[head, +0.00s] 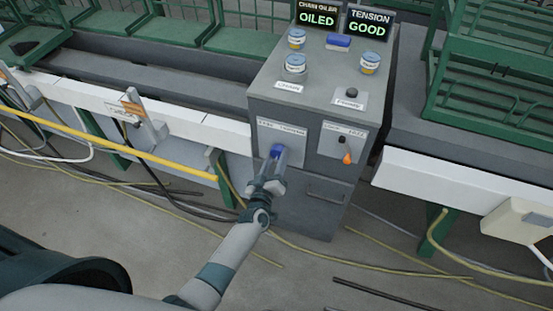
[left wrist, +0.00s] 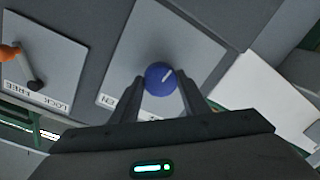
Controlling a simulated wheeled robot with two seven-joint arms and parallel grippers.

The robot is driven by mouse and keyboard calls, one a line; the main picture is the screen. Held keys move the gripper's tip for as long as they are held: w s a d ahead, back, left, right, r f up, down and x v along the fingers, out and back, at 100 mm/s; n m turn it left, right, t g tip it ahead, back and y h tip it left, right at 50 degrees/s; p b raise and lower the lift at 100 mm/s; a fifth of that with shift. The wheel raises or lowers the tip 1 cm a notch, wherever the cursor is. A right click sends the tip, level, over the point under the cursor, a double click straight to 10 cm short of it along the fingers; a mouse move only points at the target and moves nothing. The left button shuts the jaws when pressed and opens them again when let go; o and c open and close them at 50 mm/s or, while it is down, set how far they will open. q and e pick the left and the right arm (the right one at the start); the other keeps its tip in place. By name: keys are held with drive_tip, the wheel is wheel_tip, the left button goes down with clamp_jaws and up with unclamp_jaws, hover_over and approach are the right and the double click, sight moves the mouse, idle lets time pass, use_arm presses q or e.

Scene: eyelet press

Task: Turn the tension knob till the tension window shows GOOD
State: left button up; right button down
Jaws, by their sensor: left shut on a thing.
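The tension window (head: 369,26) on top of the grey cabinet (head: 310,75) reads GOOD in green letters. The blue tension knob (head: 277,150) sits on a light plate (head: 295,134) on the cabinet's front. My left gripper (head: 275,160) is shut on this knob, with one finger on each side. In the left wrist view the knob (left wrist: 160,78) shows a white pointer line, slanted toward the upper right. My right gripper is not in view.
A lever with an orange knob (head: 347,158) is on the plate to the right. Another window (head: 318,17) reads OILED. Several small tins and a black button (head: 352,96) are on the cabinet top. A yellow rail (head: 110,145) runs at the left. Cables lie on the floor.

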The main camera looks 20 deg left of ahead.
use_arm(q)
drive_tip(key=shift+n, duration=0.6)
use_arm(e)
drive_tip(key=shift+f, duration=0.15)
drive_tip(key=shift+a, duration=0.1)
use_arm(q)
drive_tip(key=o, duration=1.1)
drive_tip(key=shift+c, duration=0.2)
drive_tip(key=shift+s, duration=0.1)
drive_tip(key=s+b, duration=0.2)
drive_tip(key=s, duration=1.5)
drive_tip(key=shift+d+r+b, duration=0.15)
drive_tip(key=shift+r+b, duration=0.2)
drive_tip(key=shift+r, duration=0.05)
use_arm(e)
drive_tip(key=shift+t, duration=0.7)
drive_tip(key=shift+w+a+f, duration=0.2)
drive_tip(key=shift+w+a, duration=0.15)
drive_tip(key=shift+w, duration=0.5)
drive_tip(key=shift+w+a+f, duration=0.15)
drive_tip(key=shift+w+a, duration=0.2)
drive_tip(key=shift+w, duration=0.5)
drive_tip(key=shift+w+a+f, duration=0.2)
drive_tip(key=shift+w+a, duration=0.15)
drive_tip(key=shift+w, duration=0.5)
